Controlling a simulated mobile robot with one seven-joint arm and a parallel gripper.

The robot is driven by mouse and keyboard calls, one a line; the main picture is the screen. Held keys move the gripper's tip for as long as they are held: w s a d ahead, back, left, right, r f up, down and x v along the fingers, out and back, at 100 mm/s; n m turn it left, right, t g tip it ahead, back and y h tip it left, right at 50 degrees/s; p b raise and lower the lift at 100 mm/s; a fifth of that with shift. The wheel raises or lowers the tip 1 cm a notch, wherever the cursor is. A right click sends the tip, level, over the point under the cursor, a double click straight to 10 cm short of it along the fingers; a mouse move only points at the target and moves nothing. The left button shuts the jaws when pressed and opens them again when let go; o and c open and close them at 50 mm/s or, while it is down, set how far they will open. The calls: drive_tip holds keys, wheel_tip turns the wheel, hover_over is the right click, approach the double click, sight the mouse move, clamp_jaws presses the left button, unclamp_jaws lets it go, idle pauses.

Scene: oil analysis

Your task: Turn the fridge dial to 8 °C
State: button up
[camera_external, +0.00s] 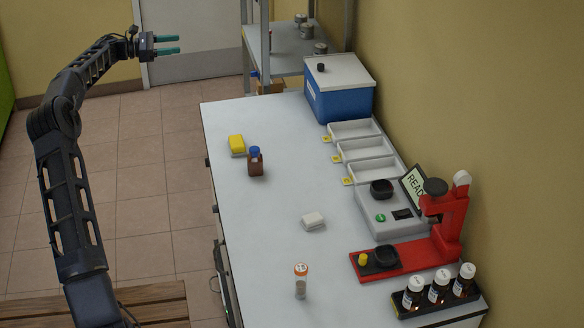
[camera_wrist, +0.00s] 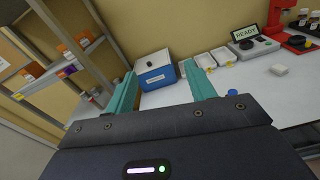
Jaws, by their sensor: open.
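I cannot make out a dial marked in °C in either view. A dark-edged front with a handle-like bar and a small green light (camera_external: 228,308) shows under the bench's left side; whether it is the fridge is unclear. A blue box (camera_external: 340,103) with a white lid and a black knob (camera_external: 320,67) stands at the bench's far end. The box also shows in the wrist view (camera_wrist: 155,80), between my fingers. My gripper (camera_external: 178,44) is open and empty, raised over the floor left of the bench's far end. Its teal fingers (camera_wrist: 160,75) touch nothing.
The white bench (camera_external: 270,225) holds a yellow sponge-like block (camera_external: 237,145), a brown bottle (camera_external: 255,163), an orange-capped vial (camera_external: 301,283), trays (camera_external: 366,148), a grey device reading READY (camera_external: 380,215) and a red stand (camera_external: 450,215). Metal shelving (camera_external: 285,60) stands beyond.

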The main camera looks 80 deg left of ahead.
drive_tip(key=s+a+f+n+y, duration=0.1)
drive_tip(key=s+a, duration=0.2)
drive_tip(key=s, duration=0.3)
approach(204, 163)
drive_tip(key=w+a+f, duration=0.1)
drive_tip(key=w+a, duration=0.1)
drive_tip(key=w, duration=0.5)
drive_tip(key=shift+w+f+t, duration=0.2)
drive_tip(key=shift+w+t, duration=0.1)
drive_tip(key=shift+w, duration=0.05)
drive_tip(key=c, duration=1)
